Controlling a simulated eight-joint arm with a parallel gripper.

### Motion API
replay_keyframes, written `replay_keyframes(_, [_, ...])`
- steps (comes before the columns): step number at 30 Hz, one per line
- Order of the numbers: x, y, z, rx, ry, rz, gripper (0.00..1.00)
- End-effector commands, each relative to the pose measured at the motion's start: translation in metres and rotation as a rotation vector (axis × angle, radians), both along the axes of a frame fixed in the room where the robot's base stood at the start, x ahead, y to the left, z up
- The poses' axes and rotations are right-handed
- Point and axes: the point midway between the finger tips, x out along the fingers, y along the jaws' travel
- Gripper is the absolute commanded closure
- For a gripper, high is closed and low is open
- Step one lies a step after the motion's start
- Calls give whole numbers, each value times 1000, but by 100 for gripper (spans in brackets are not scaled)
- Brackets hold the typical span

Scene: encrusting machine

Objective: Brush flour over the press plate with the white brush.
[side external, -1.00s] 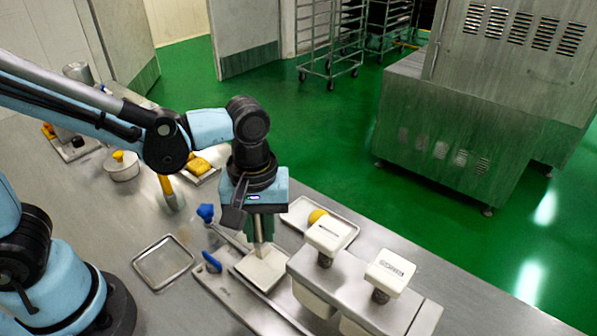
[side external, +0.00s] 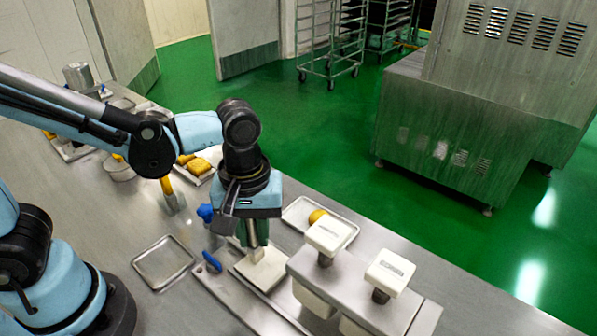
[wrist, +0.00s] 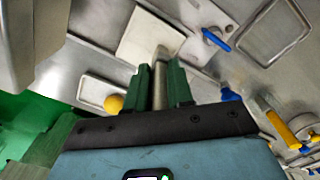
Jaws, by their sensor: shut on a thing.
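My gripper (side external: 255,236) is shut on the white brush, just above the press plate. Its green fingers (wrist: 160,88) squeeze a pale grey handle (wrist: 160,66) in the wrist view. The brush's pale lower end (side external: 257,254) points down at the press plate (side external: 266,276), a flat white square. In the wrist view the press plate (wrist: 146,36) lies just beyond the brush. I cannot tell whether the bristles touch the plate. No flour can be made out on the plate.
White-capped press heads (side external: 330,236) stand close right of the plate. A tray with a yellow ball (side external: 317,216) lies behind. An empty tray (side external: 163,262) and a blue-handled tool (side external: 212,261) lie left. A yellow-handled brush (side external: 168,188) lies farther back.

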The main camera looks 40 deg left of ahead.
Motion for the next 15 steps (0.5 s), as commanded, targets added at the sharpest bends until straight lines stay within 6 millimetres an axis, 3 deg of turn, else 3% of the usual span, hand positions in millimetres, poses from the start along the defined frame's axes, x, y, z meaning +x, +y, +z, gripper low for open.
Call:
replay_keyframes(9, [28, 0, 1, 0, 0, 0, 100])
replay_keyframes(15, [26, 0, 25, 0, 0, -1, 100])
